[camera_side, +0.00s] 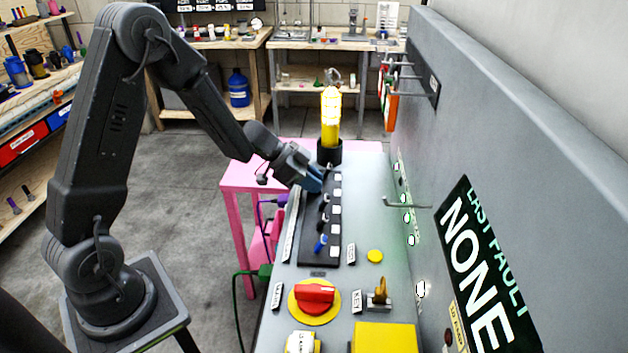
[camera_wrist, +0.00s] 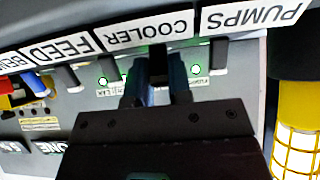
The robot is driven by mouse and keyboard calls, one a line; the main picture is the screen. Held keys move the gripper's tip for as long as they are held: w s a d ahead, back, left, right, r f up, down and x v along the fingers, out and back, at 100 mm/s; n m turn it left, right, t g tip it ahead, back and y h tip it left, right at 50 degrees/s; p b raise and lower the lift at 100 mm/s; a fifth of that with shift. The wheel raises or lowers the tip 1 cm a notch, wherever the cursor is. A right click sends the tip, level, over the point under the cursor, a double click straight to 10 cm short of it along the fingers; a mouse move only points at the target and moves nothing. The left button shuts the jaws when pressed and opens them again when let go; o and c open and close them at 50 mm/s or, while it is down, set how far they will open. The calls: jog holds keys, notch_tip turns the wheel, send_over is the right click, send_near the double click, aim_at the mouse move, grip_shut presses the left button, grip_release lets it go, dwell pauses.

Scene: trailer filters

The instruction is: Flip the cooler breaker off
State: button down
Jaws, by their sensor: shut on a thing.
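The breaker strip (camera_side: 318,250) is a long black panel on the grey console, with a row of small levers and white labels. In the wrist view, the COOLER label (camera_wrist: 150,30) sits between PUMPS (camera_wrist: 255,25) and FEED (camera_wrist: 60,52). A black breaker lever (camera_wrist: 158,60) stands below the COOLER label, between my blue fingertips. My gripper (camera_wrist: 158,88) is shut on this lever. In the side view my gripper (camera_side: 315,182) is at the far end of the strip, hiding the lever it holds. Whether the lever is on or off cannot be told.
A yellow beacon lamp (camera_side: 331,115) stands just beyond the strip. A red rotary switch (camera_side: 315,293), a key switch (camera_side: 379,292) and a yellow button (camera_side: 375,256) are nearer on the console. A tall grey panel (camera_side: 480,120) bounds the right, with a hook (camera_side: 408,205) jutting out.

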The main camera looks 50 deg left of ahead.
dwell(0.3)
jog(key=c, duration=1)
grip_release()
jog(key=shift+c, duration=0.2)
jog(key=v, duration=1.3)
jog(key=shift+s+a+r, duration=0.15)
jog(key=shift+r, duration=0.25)
jog(key=s+d+r+n+y, duration=0.3)
jog(key=s+d+r+n, duration=0.1)
jog(key=s+d, duration=0.3)
jog(key=s+d+r+n+g+y, duration=0.1)
jog(key=s+d+r+n+y, duration=0.3)
jog(key=s+d, duration=0.3)
jog(key=s+n, duration=0.1)
jog(key=s, duration=0.3)
jog(key=shift+d+r, duration=0.25)
jog(key=shift+r, duration=0.05)
